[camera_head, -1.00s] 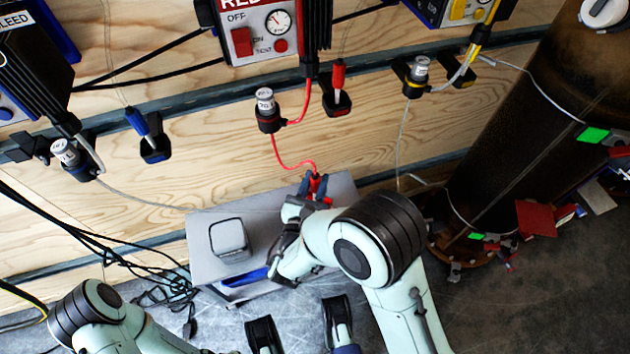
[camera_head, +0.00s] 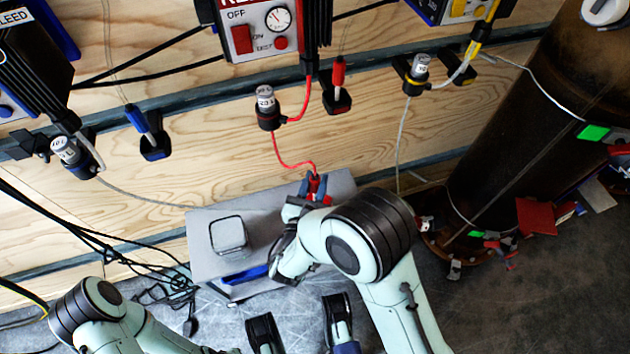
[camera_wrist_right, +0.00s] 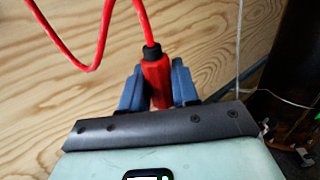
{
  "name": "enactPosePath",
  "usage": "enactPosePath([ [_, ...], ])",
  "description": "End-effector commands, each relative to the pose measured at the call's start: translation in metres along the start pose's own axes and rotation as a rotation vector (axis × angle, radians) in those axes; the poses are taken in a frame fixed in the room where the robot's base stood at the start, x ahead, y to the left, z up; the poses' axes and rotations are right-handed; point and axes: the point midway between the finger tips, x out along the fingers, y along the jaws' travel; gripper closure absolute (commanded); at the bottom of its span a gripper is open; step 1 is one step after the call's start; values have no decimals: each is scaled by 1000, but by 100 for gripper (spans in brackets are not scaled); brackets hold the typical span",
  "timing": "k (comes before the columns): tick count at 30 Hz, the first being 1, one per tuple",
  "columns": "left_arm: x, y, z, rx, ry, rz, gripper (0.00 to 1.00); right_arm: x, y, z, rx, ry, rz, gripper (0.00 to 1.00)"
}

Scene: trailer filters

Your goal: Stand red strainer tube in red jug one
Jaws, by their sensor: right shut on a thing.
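My right gripper (camera_head: 313,187) is shut on a red tube (camera_wrist_right: 156,82), which sits upright between its blue fingers in the right wrist view. A red hose (camera_head: 277,150) runs from the tube's black collar up to the black holder with a white-capped cylinder (camera_head: 265,103) on the wall. In the head view the gripper is above the back of a grey cabinet (camera_head: 212,263). The tube's lower end is hidden. No jug that I can name as red jug one shows.
A grey, rounded-square vessel (camera_head: 228,236) stands on the cabinet's left part. The red control box (camera_head: 262,35) hangs on the plywood wall, beside a red probe (camera_head: 338,75) in a holder. Black cables (camera_head: 165,285) lie at left. A large brown cylinder (camera_head: 535,110) stands at right.

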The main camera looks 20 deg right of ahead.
Motion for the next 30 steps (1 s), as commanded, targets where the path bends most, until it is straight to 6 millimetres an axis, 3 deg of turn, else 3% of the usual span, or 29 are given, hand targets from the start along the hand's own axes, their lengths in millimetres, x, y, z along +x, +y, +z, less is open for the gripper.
enactPosePath([
  [9, 0, 0, 0, 0, 0, 0, 57, 0, 0, -4, 1, -1, -1, 100],
  [10, 0, 0, 0, 0, 0, 0, 57, 0, 0, -5, 1, -2, -1, 67],
  [12, 0, 0, 0, 0, 0, 0, 57, 0, 0, -4, 1, -1, -1, 44],
  [13, 0, 0, 0, 0, 0, 0, 57, 0, 0, -4, 1, -1, -1, 40],
  [23, -1, 0, 0, 1, 2, 1, 57, -3, 0, -5, 0, 1, 1, 40],
  [30, -11, 11, -12, 16, 50, 21, 57, -40, 2, -4, -2, 2, 7, 40],
])
